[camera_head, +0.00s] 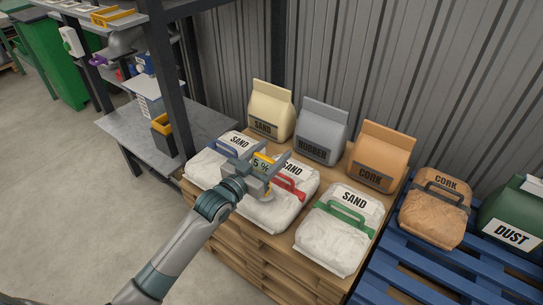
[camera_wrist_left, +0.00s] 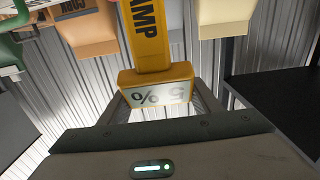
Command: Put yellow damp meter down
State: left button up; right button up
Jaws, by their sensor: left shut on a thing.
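My left gripper (camera_head: 262,174) is shut on the yellow damp meter (camera_head: 262,162) and holds it over the white sand bags on the wooden pallet. My right gripper is not in view.
White sand bags with a red handle (camera_head: 288,187) and a green handle (camera_head: 346,220) lie on the pallet. Upright sand (camera_head: 270,105), rubber (camera_head: 321,125) and cork (camera_head: 381,150) bags stand behind. A blue pallet (camera_head: 390,265) is right. A grey shelf (camera_head: 190,125) with dark posts is left.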

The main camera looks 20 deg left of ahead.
pick_arm(q)
jog(key=shift+f, duration=0.55)
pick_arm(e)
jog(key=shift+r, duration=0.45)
pick_arm(q)
jog(key=shift+f, duration=0.1)
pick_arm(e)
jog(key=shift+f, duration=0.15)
pick_arm(q)
jog(key=o, duration=1.6)
jog(key=shift+f, duration=0.1)
jog(key=shift+o, duration=1.2)
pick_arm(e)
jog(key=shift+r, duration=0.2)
pick_arm(q)
jog(key=shift+s, duration=0.15)
